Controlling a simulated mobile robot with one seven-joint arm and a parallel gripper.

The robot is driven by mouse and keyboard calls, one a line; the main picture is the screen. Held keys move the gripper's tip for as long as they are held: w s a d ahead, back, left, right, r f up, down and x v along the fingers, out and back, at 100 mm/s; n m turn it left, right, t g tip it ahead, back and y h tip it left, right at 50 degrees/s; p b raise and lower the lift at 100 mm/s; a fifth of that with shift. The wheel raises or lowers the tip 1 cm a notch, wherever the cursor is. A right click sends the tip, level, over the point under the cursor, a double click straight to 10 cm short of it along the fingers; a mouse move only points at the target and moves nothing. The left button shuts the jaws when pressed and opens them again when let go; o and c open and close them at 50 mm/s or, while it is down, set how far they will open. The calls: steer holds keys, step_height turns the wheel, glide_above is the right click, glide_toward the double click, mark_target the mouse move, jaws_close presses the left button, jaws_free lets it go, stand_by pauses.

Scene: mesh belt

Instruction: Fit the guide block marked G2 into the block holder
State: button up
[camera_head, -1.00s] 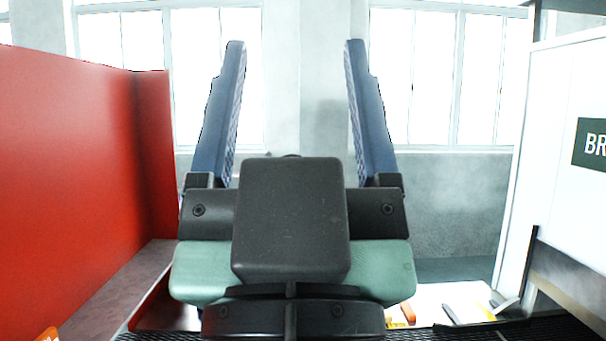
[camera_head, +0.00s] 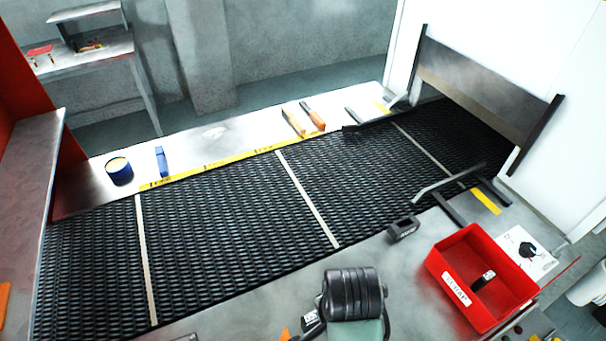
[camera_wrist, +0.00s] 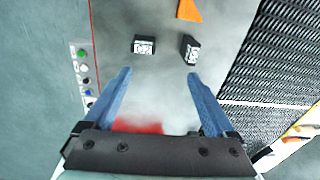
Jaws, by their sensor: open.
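In the wrist view, two small dark blocks with white labels lie on the grey metal surface: a left block (camera_wrist: 144,45) and a right, tilted block (camera_wrist: 189,49). Their markings are too small to read, so I cannot tell which is G2. My gripper (camera_wrist: 158,77) is open and empty, its blue fingers reaching toward the two blocks. In the head view, a dark labelled piece (camera_head: 403,230) sits by the belt's near edge; I cannot tell whether it is the block holder. Part of a labelled block (camera_head: 311,322) shows beside my arm. My fingers are hidden there.
A black mesh belt (camera_head: 235,220) crosses the table. A red scrap bin (camera_head: 448,283) stands at right with a small dark block (camera_head: 484,279) inside. An orange triangle (camera_wrist: 189,10) lies past the blocks.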

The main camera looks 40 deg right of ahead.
steer(key=shift+s+a+f+m+g+y+b, duration=0.15)
steer(key=shift+s+a+f+g+b, duration=0.1)
steer(key=shift+s+f, duration=0.25)
steer(key=shift+s+a+f+m+g+y+b, duration=0.15)
steer(key=shift+s+a+f+g+b, duration=0.1)
steer(key=shift+s+f, duration=0.2)
step_height(320, 180, down, 6)
steer(key=shift+d+b, duration=0.1)
steer(key=shift+b, duration=0.3)
steer(key=shift+s+f+p, duration=0.15)
steer(key=shift+f+p, duration=0.65)
steer(key=shift+f, duration=2.2)
jaws_close()
steer(key=shift+r+b, duration=0.7)
steer(key=shift+r, duration=4.35)
